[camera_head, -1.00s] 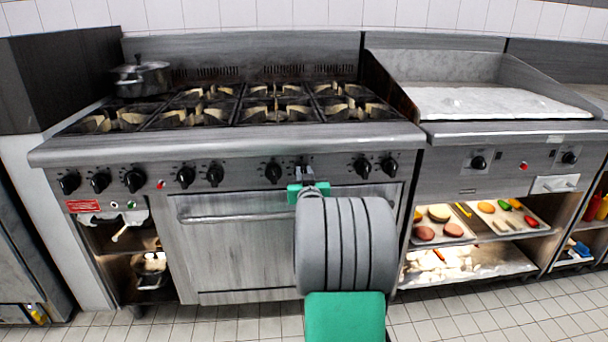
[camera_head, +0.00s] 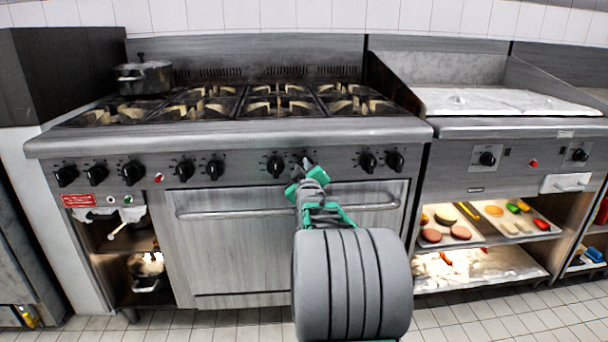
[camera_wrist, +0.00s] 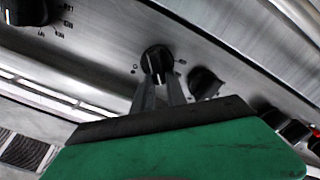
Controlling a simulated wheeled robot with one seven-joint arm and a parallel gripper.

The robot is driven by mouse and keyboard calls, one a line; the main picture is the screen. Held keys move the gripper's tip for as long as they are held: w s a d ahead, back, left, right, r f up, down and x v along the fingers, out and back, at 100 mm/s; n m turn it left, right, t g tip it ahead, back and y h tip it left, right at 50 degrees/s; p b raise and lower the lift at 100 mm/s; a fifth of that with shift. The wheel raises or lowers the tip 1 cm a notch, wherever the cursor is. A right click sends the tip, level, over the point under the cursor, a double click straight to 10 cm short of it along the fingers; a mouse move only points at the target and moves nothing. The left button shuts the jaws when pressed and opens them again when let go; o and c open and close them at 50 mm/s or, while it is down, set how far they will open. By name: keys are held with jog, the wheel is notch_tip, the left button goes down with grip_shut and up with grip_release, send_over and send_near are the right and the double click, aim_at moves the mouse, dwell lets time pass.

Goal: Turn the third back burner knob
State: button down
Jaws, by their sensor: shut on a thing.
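The stove's front panel (camera_head: 240,157) carries a row of black knobs. My gripper (camera_head: 304,164) is at the panel, right of one black knob (camera_head: 277,166) and left of a pair of knobs (camera_head: 368,162). The knob it holds is mostly hidden behind it in the head view. In the wrist view my gripper (camera_wrist: 160,82) has its two grey fingers around this black knob (camera_wrist: 156,58), one on each side, shut on it. A pale line shows on the knob's face. The gripper is tilted in the head view.
Another knob (camera_wrist: 206,82) sits close beside the held one in the wrist view. The oven door handle (camera_head: 245,214) runs below the panel. A pot (camera_head: 144,78) stands at the stove's back left. Trays with food (camera_head: 470,262) lie on shelves at right.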

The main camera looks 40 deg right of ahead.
jog(key=shift+f+n+b, duration=0.1)
jog(key=shift+n+b, duration=0.2)
jog(key=shift+n, duration=0.3)
jog(key=c, duration=1.3)
grip_release()
jog(key=shift+c, duration=0.2)
jog(key=p+v, duration=0.1)
jog(key=v, duration=0.6)
jog(key=shift+s+a+p, duration=0.3)
jog(key=shift+p, duration=0.1)
